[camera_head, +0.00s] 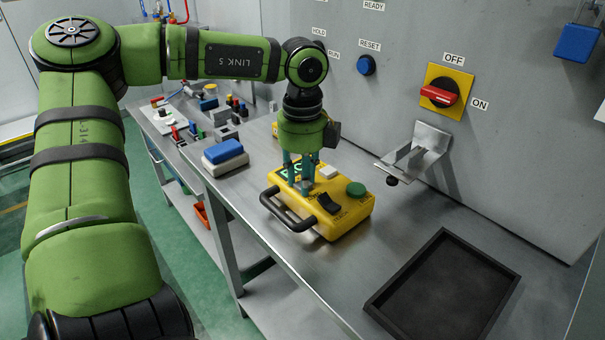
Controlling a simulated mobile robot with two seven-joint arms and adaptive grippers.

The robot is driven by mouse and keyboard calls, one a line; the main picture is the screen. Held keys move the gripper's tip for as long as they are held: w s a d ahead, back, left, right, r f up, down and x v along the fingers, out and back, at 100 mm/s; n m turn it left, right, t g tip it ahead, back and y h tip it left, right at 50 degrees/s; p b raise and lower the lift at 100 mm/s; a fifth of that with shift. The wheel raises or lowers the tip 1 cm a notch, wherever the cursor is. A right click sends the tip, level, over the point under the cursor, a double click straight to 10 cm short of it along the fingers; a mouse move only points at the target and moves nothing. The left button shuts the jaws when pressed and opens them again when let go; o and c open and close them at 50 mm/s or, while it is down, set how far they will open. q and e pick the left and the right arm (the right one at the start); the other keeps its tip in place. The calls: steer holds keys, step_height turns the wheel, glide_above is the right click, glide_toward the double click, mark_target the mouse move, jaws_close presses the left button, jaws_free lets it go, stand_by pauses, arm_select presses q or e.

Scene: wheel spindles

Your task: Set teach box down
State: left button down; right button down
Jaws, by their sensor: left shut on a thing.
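The yellow teach box (345,222) is on or just over the grey metal table, near its front edge; I cannot tell whether it touches the surface. It has a black handle (284,213) along its front left side, a black rocker switch and a green button on top. My left gripper (303,184) points down at the box's upper left part and is shut on it. The fingers hide part of the box's top, and the exact grip point is hard to see. My right gripper is not in view.
An empty black tray (374,303) lies at the table's right. A metal bracket (418,152) juts from the grey panel, below a red rotary switch (439,96). A blue-topped block (224,154) and several small parts stand to the left. Bare table lies between box and tray.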

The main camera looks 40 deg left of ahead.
arm_select(q)
steer(key=shift+d+r, duration=0.1)
steer(key=c, duration=1.3)
jaws_free()
steer(key=shift+c, duration=0.2)
steer(key=o, duration=0.4)
steer(key=shift+r, duration=0.2)
step_height(320, 180, up, 12)
steer(key=shift+s+f+b, duration=0.1)
steer(key=shift+f+b, duration=0.1)
steer(key=shift+b, duration=0.1)
